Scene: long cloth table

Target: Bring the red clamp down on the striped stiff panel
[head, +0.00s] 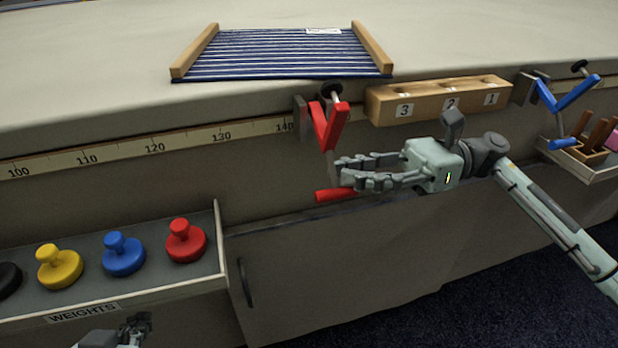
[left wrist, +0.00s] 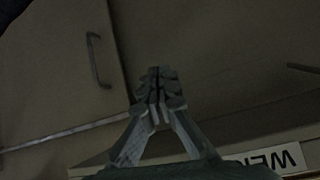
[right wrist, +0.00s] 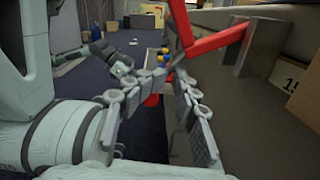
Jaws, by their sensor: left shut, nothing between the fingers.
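The striped stiff panel (head: 285,55), dark blue with white stripes between two wooden rails, lies on the table near its front edge. The red clamp (head: 328,125) is on the table front below the panel's right part. Its black-tipped spindle points up, and its red handle (head: 333,194) hangs low. My right gripper (head: 345,172) is open at the clamp's lower arm. In the right wrist view its fingers are apart, with the red handle (right wrist: 152,100) showing between them; contact is unclear. My left gripper (head: 138,322) is shut and empty, low before the weights shelf; its closed fingers show in the left wrist view (left wrist: 157,85).
A wooden block numbered 3, 2, 1 (head: 440,102) and a blue clamp (head: 560,100) are to the right. A shelf (head: 150,294) with several coloured weights is at lower left. A ruler strip (head: 185,145) runs along the table front. The tabletop left of the panel is clear.

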